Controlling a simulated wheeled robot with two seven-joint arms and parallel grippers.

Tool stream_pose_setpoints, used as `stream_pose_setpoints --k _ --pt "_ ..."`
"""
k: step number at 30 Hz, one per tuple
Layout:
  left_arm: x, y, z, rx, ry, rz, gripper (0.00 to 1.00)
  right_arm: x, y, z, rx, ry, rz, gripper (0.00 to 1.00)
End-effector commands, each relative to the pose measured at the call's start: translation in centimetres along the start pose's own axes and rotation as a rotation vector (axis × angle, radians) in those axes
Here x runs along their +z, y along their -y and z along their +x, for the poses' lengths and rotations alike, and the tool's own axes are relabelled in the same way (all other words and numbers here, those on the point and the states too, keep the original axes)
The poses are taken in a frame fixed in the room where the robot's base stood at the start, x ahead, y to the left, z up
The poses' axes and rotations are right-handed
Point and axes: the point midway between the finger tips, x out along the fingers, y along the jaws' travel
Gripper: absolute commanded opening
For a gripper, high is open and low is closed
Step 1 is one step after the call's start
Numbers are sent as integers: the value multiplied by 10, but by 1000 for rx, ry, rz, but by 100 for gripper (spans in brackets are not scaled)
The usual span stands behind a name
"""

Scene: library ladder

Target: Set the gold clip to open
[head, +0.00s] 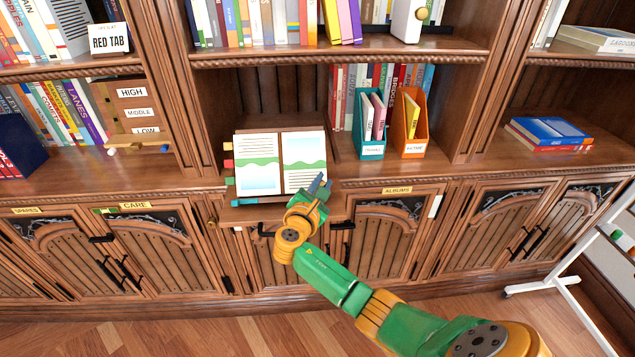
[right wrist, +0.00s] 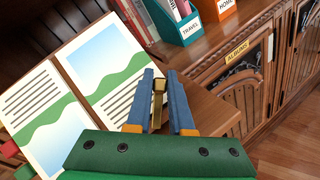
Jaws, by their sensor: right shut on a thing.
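The gold clip (right wrist: 158,86) shows in the right wrist view as a small brass piece between my blue fingertips, at the right edge of an open book (right wrist: 108,62). My right gripper (right wrist: 162,80) is shut on it, one finger on each side. The fingers hide part of the clip, and I cannot tell whether it is open or closed. In the head view my right gripper (head: 320,183) is at the lower right corner of the open book (head: 258,172), and the clip cannot be made out there. My left gripper is not in view.
The book rests on a wooden pull-out ledge (head: 245,214). A teal file box (head: 371,150) and an orange file box (head: 410,145) stand right of it on the shelf. Cabinet doors with black handles are below. A white stand (head: 560,283) is at the right.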

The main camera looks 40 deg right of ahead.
Motion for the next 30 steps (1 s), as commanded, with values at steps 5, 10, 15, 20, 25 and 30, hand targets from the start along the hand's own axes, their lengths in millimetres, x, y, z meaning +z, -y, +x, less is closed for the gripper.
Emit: stream_pose_setpoints --k 5,10,15,20,25,30 --pt "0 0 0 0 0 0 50 -1 7 -1 -96 -2 137 0" --pt "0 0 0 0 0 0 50 -2 14 -2 -186 -1 265 0" --pt "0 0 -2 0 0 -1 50 -4 20 -3 -266 0 379 0" --pt "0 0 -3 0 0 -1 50 -6 25 -4 -327 -1 466 0" --pt "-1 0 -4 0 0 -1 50 -8 28 -6 -373 -1 532 0" --pt "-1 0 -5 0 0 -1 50 -9 30 -6 -401 -1 572 0"
